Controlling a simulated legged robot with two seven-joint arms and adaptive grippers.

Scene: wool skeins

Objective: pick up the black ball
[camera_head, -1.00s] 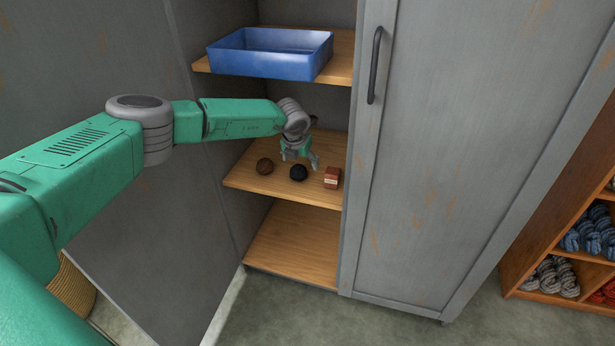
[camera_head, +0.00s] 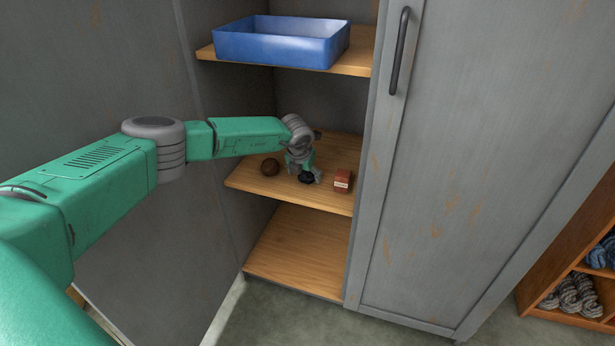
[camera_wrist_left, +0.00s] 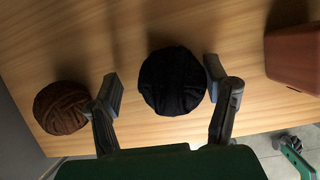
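The black ball (camera_head: 306,179) of wool lies on the middle wooden shelf of the grey cabinet. In the left wrist view the black ball (camera_wrist_left: 172,82) lies between the spread fingers of my left gripper (camera_wrist_left: 163,84). The right-hand finger is very close to the ball; whether it touches I cannot tell. A clear gap separates the left-hand finger from the ball. In the head view my left gripper (camera_head: 304,173) is over the ball and partly hides it. My right gripper does not show in the head view.
A brown ball (camera_head: 270,167) is left of the black ball, close to the left-hand finger in the wrist view (camera_wrist_left: 62,108). A red-brown box (camera_head: 342,180) stands to the right. A blue bin (camera_head: 283,50) sits on the shelf above. The cabinet's closed door (camera_head: 450,180) bounds the right.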

